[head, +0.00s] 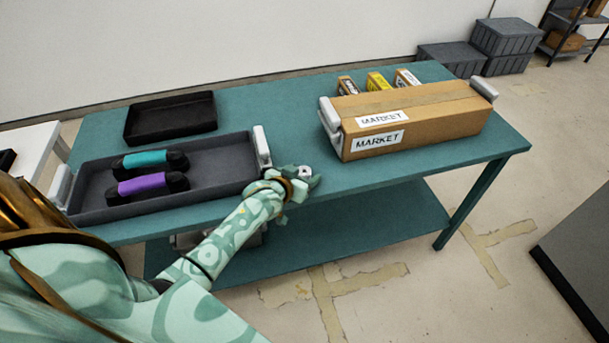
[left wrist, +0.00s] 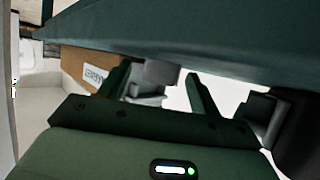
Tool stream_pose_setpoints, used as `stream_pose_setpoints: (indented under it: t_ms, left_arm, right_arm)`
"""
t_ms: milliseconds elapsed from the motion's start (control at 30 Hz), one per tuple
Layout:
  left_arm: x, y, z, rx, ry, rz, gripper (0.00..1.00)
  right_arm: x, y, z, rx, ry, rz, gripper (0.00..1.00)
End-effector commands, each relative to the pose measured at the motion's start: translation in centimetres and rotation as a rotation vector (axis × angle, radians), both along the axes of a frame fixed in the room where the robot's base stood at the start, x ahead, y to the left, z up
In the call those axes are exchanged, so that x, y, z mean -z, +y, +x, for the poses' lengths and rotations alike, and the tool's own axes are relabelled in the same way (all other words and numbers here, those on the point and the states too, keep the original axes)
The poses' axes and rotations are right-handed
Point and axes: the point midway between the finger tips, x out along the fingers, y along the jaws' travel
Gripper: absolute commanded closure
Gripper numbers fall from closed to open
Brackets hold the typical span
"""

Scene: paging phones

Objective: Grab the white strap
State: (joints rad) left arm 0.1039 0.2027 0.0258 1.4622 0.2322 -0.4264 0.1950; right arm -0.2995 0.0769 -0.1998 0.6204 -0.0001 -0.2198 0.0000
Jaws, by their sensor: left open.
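I cannot make out a clear white strap in either view. Two black handsets lie in the grey tray (head: 222,158), one with a teal band (head: 145,159) and one with a purple band (head: 142,184). My left gripper (head: 309,179) is at the table's front edge, right of the tray; a small whitish patch shows at it, too small to identify. In the left wrist view the left gripper (left wrist: 158,74) is open, with its fingers apart. A pale grey block shows behind or between the fingers; whether it touches them is unclear. My right gripper is not in view.
A brown MARKET box (head: 430,108) with pale end pieces stands on the teal table (head: 275,105), right of the gripper. Several small boxes (head: 378,82) stand behind it. An empty black tray (head: 170,118) sits at the back left. The table's middle is clear.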

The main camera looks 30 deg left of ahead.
Motion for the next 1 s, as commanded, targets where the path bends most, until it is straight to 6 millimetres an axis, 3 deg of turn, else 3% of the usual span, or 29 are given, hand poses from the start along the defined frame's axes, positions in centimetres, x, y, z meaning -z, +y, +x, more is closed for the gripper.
stream_pose_setpoints:
  t_ms: [67,200,233,667,833,1000]
  left_arm:
    - [-0.1,0.0,0.0,0.0,0.0,0.0,0.4]
    - [-0.1,0.0,0.0,0.0,0.0,0.0,0.78]
    - [-0.1,0.0,0.0,0.0,0.0,0.0,0.84]
    - [-1.0,0.0,0.0,0.0,-0.001,0.0,0.85]
    - [-4.0,0.0,-0.1,0.0,-0.004,0.001,0.85]
    - [-8.2,-1.7,-3.2,0.0,-0.004,-0.002,0.85]
  right_arm:
    - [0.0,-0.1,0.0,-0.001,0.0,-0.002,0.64]
    - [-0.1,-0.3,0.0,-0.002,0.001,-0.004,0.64]
    - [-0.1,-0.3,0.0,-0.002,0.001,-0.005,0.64]
    - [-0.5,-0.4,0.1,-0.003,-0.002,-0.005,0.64]
    - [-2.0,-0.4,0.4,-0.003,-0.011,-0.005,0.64]
    - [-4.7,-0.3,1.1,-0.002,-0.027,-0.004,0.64]
